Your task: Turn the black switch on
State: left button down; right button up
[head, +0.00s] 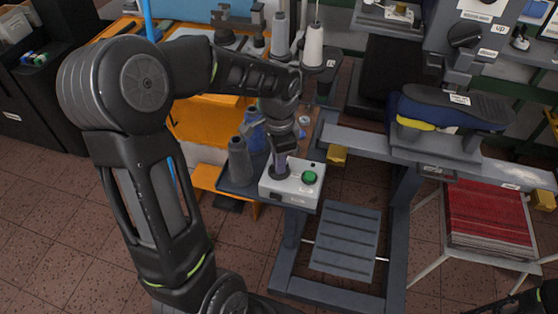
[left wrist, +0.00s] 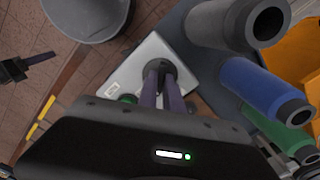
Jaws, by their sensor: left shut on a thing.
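The black switch (head: 279,174) is a dark round knob on top of a small white control box (head: 303,191). A green button (head: 309,177) sits to its right on the same box. My left gripper (head: 279,158) reaches down from above with its fingers shut on the switch. In the left wrist view the two fingers (left wrist: 161,88) close around the knob (left wrist: 158,70) and hide part of it. The white box (left wrist: 149,52) and the edge of the green button (left wrist: 128,99) show beside them. Part of my right arm (head: 530,302) shows at the bottom right corner; its finger state is unclear.
A grey thread cone (head: 239,162) stands close left of the box, with a blue cone (head: 255,132) behind it. Pale cones (head: 313,45) stand farther back. A grey metal bench (head: 440,157) carries a blue shoe (head: 450,110) at right. A grey slatted plate (head: 345,240) lies low in front.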

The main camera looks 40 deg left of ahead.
pick_arm(q)
jog(key=m, duration=0.6)
jog(key=shift+m, duration=0.4)
jog(key=c, duration=1.5)
grip_release()
jog(key=shift+r, duration=0.15)
notch_tip(320, 180, up, 8)
jog(key=shift+f+b, duration=0.2)
jog(key=shift+b, duration=0.1)
jog(key=shift+f, duration=0.1)
